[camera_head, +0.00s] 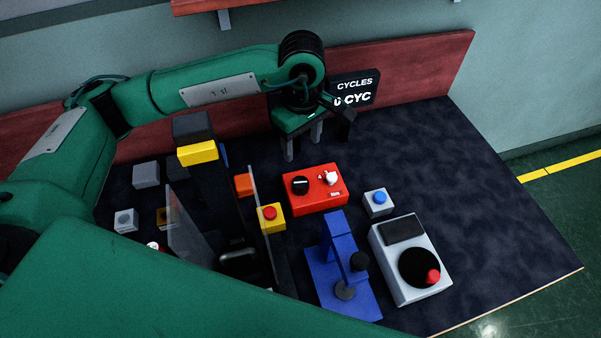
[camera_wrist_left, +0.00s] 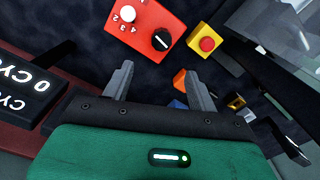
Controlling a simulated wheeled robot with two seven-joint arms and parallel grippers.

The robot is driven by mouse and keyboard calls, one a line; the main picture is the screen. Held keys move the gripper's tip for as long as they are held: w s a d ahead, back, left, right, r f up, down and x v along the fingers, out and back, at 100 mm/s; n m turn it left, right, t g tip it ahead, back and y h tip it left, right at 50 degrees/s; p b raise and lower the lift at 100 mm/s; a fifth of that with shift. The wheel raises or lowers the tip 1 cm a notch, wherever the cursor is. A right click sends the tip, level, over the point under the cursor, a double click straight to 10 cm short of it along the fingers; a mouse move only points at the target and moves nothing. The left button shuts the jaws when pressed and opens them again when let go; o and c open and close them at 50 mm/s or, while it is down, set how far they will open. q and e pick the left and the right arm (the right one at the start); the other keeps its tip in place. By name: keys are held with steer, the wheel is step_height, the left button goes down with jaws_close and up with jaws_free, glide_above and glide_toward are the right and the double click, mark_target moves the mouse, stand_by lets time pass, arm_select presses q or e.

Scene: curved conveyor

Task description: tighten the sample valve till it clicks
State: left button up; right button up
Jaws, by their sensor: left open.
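No part carries a readable valve label, so I cannot tell for sure which one is the sample valve. A red box (camera_head: 315,204) holds a black knob (camera_head: 300,185) with a white line and a white knob (camera_head: 329,177) beside numbers. The red box also shows in the left wrist view (camera_wrist_left: 145,28), ahead of the fingers. A grey box (camera_head: 405,284) carries a black dial (camera_head: 416,266) with a red handle. My left gripper (camera_head: 303,142) is open and empty, above the mat behind the red box. Its spread fingers show in the left wrist view (camera_wrist_left: 158,72). My right gripper does not show.
A blue fixture (camera_head: 322,268), a blue-button box (camera_head: 378,206) and a yellow box with a red button (camera_head: 270,217) stand near the red box. Clear upright panels (camera_head: 188,230) stand left. A display (camera_head: 354,90) reads "0 CYC". The mat's right side is clear.

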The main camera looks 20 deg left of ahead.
mark_target(300, 182)
arm_select(q)
step_height(300, 182, down, 12)
steer(key=m+p, duration=0.2)
steer(key=m, duration=0.3)
steer(key=m+p, duration=0.3)
steer(key=m, duration=0.2)
steer(key=m+p, duration=0.2)
steer(key=m, duration=0.4)
steer(key=shift+s+a+f+p, duration=0.15)
steer(key=shift+f+p, duration=0.1)
steer(key=shift+p, duration=0.15)
steer(key=shift+f, duration=0.85)
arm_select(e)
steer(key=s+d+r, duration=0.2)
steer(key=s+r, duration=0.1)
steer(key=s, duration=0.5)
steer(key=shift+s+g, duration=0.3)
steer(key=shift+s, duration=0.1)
arm_select(q)
steer(key=shift+c, duration=0.2)
